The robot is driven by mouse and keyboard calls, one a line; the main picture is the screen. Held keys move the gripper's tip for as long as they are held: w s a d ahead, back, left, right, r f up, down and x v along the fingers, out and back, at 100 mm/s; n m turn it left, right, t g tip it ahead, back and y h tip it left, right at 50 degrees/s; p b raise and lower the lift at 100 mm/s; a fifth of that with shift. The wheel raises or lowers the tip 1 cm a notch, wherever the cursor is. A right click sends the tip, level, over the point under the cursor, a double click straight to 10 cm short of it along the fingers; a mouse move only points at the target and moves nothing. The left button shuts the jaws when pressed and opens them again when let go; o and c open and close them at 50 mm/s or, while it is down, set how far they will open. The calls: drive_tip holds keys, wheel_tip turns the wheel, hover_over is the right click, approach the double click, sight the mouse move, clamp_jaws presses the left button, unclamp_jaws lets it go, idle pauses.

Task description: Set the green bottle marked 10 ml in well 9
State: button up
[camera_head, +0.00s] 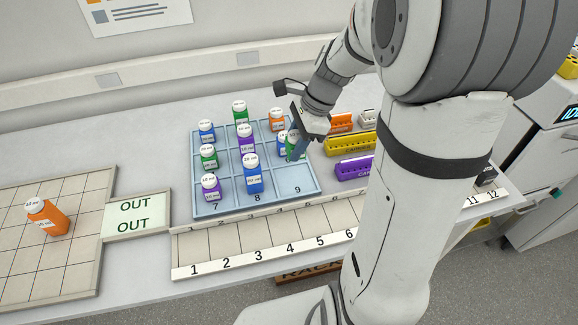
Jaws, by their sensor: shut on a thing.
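My gripper (303,143) is shut on a green bottle (291,148) at the right side of the blue tray. The gripper hides much of this bottle, and its marking is too small to read. A blue bottle (282,145) shows just left of it, partly overlapped. The blue tray (315,188) has a grid of wells; the numbers 7, 8 and 9 show along its front. Well 9 (294,178), at the front right corner, is empty. The held bottle appears behind well 9; its height above the tray cannot be told.
Other tray wells hold a purple bottle (211,188), a tall blue bottle (252,176), green bottles (208,157) and an orange bottle (277,122). Carriers (350,144) stand right of the tray. A numbered rack (255,238) lies in front. An orange bottle (48,218) stands on the left grid.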

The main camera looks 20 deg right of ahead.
wheel_tip(320, 180, down, 6)
drive_tip(key=shift+r, duration=0.25)
drive_tip(key=shift+f, duration=2.1)
drive_tip(key=o, duration=1)
drive_tip(key=shift+r, duration=0.1)
drive_tip(key=v, duration=1.1)
drive_tip(key=shift+s+a+r+n+t+h, duration=0.5)
drive_tip(key=shift+s+a+r+n+h, duration=0.3)
drive_tip(key=shift+s+n, duration=1.9)
drive_tip(key=shift+s+a+r+n+t+h, duration=0.55)
drive_tip(key=shift+s+r+n+h, duration=0.35)
drive_tip(key=shift+s+n, duration=1.8)
drive_tip(key=shift+s+a+r+n+t+h, duration=0.65)
drive_tip(key=shift+s+n, duration=1.1)
drive_tip(key=shift+n, duration=1.85)
